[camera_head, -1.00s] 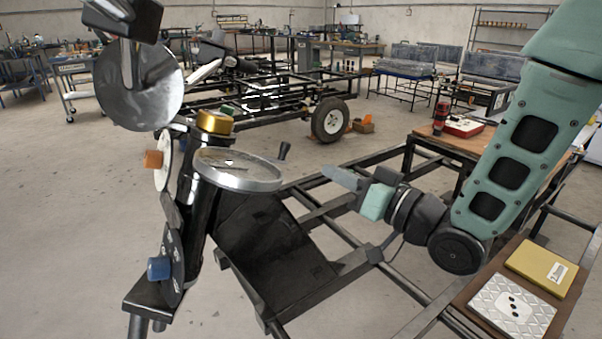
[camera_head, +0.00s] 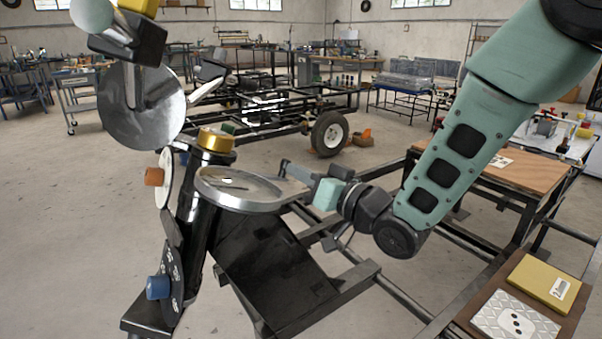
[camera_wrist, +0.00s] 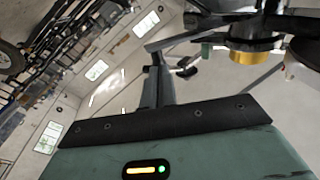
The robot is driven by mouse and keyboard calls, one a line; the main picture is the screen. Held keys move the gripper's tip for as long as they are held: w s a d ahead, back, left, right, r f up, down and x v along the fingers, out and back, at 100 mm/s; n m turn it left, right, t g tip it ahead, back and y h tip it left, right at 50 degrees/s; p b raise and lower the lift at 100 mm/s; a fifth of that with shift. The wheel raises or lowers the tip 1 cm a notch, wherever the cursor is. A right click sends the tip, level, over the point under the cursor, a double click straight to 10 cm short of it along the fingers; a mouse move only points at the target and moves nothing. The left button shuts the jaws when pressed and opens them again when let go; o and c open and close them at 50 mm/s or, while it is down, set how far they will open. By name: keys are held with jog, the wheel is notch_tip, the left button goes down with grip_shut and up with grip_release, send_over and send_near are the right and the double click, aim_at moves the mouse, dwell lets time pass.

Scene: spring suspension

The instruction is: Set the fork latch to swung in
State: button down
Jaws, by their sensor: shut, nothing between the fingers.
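The black spring suspension column (camera_head: 205,200) stands left of centre, with a gold cap (camera_head: 216,140) on top and a round silver dish (camera_head: 238,190) at its right. My gripper (camera_head: 290,168) is shut and empty, pointing left beside the dish's far right rim. In the wrist view the shut fingers (camera_wrist: 156,72) are next to a small lever with a black knob (camera_wrist: 187,71); I cannot tell whether they touch. In the head view this lever is hidden or merges with my fingertips. I cannot tell for sure which part is the fork latch, nor how it is set.
An orange knob (camera_head: 154,176) and a blue knob (camera_head: 158,287) stick out at the column's left. A large silver disc (camera_head: 140,106) hangs above. Dark frame rails (camera_head: 400,290) run below my arm. A yellow box (camera_head: 545,277) lies at the lower right. Open floor is left.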

jog(key=shift+w+f+n+g+y+b, duration=0.1)
jog(key=shift+w+n+g+y+b, duration=0.3)
jog(key=shift+y, duration=0.1)
jog(key=w+a+r+n+g+y, duration=0.1)
jog(key=w+a+n+g+y, duration=0.5)
jog(key=g, duration=1)
jog(key=shift+w+a+r+n+g+y, duration=0.4)
jog(key=shift+a+n, duration=1.15)
jog(key=shift+n, duration=1.75)
jog(key=shift+a, duration=0.1)
jog(key=shift+f, duration=0.1)
